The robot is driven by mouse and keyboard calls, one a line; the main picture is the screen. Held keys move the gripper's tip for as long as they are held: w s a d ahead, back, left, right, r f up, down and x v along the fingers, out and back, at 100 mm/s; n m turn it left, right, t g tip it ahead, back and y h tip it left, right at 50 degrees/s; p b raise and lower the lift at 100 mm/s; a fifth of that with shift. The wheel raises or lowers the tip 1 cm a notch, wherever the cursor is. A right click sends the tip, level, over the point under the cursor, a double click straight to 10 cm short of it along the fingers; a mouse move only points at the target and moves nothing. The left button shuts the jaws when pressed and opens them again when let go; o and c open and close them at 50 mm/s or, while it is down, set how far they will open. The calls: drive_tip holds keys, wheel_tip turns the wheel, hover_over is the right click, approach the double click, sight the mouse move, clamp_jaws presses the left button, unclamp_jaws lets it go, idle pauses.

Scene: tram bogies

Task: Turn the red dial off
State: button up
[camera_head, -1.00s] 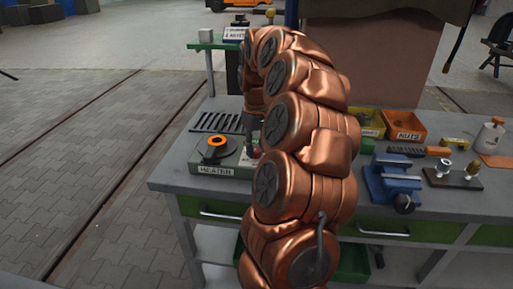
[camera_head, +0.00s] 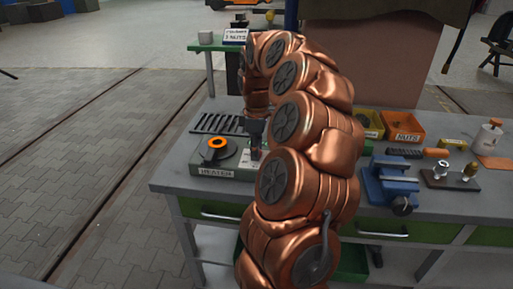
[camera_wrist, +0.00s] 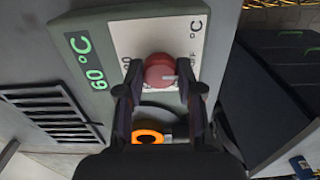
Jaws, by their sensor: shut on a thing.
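The red dial (camera_wrist: 160,70) is a round knob with a pale pointer line, on a white scale plate marked °C. In the wrist view my gripper (camera_wrist: 160,88) has one finger on each side of the dial and is shut on it. The pointer line points to the right in that view. A green display (camera_wrist: 84,62) beside it reads 60 °C. In the head view my gripper (camera_head: 255,152) is over the right part of the heater (camera_head: 215,172), and the dial is hidden there.
An orange ring on a black disc (camera_head: 217,143) sits on the heater, left of my gripper. A slotted rack (camera_head: 215,124) lies behind. A blue vise (camera_head: 390,182) and an orange nuts bin (camera_head: 404,127) stand to the right.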

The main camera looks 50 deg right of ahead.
drive_tip(key=shift+w+r+n, duration=0.1)
drive_tip(key=shift+n, duration=0.2)
drive_tip(key=o, duration=1.2)
drive_tip(key=shift+c, duration=0.2)
wheel_tip(320, 180, up, 12)
idle(0.5)
drive_tip(key=shift+a, duration=0.1)
